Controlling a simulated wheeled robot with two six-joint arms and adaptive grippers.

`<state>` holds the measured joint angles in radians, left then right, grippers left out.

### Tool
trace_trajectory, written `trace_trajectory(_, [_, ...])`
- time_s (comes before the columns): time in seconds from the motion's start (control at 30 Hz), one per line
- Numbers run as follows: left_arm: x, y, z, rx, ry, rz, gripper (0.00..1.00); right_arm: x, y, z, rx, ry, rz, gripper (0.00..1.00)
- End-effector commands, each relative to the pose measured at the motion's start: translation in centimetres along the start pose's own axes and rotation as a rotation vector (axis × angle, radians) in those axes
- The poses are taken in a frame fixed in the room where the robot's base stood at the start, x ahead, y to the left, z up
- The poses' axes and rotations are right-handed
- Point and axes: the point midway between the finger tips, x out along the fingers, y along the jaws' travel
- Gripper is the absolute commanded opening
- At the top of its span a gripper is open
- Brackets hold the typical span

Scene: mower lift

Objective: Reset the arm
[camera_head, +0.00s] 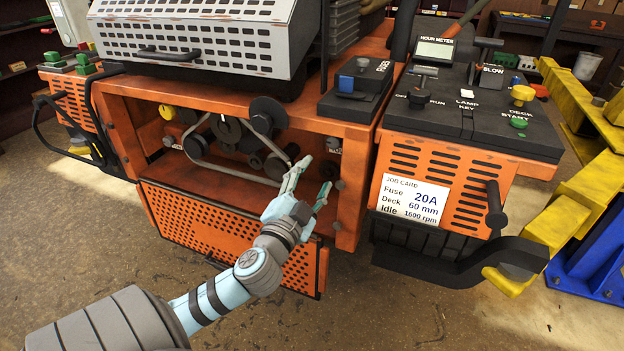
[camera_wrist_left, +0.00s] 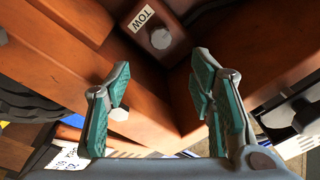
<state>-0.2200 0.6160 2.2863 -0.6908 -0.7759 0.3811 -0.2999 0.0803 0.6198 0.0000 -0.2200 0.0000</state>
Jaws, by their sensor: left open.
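My left arm reaches in from the lower left in the head view. Its gripper (camera_head: 307,190) is open, with nothing between its fingers, in front of the open belt bay of the orange mower (camera_head: 350,200). In the left wrist view the two teal-padded fingers (camera_wrist_left: 165,100) stand wide apart. I cannot tell whether a fingertip touches the mower. My right gripper is not in view.
An orange perforated panel (camera_head: 210,232) hangs below the bay. Belt and pulleys (camera_head: 225,130) sit inside it. To the right are a control console (camera_head: 475,110), a job card (camera_head: 413,199) and a yellow lift arm (camera_head: 575,205). Open floor (camera_head: 430,315) lies in front.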

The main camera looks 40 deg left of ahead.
Motion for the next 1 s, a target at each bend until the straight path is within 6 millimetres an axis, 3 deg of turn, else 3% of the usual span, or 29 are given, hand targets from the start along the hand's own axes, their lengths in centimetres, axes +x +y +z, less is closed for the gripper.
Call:
trace_trajectory(0.53, [-0.3, 0.0, 0.0, 0.0, -0.001, 0.0, 0.49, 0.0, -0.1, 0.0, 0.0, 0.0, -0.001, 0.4])
trace_trajectory(0.67, [-1.3, 1.2, 1.9, -0.036, -0.085, 0.027, 0.49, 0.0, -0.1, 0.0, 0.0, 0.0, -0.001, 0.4])
trace_trajectory(0.77, [-4.3, 4.4, 6.2, -0.111, -0.288, 0.108, 0.49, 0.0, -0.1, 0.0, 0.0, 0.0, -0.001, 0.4])
trace_trajectory(0.9, [-11.5, 10.5, 11.7, -0.209, -0.621, 0.297, 0.49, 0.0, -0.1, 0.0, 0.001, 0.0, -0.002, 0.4])
trace_trajectory(1.0, [-17.0, 14.1, 13.6, -0.254, -0.803, 0.44, 0.49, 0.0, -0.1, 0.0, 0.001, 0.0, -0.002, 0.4])
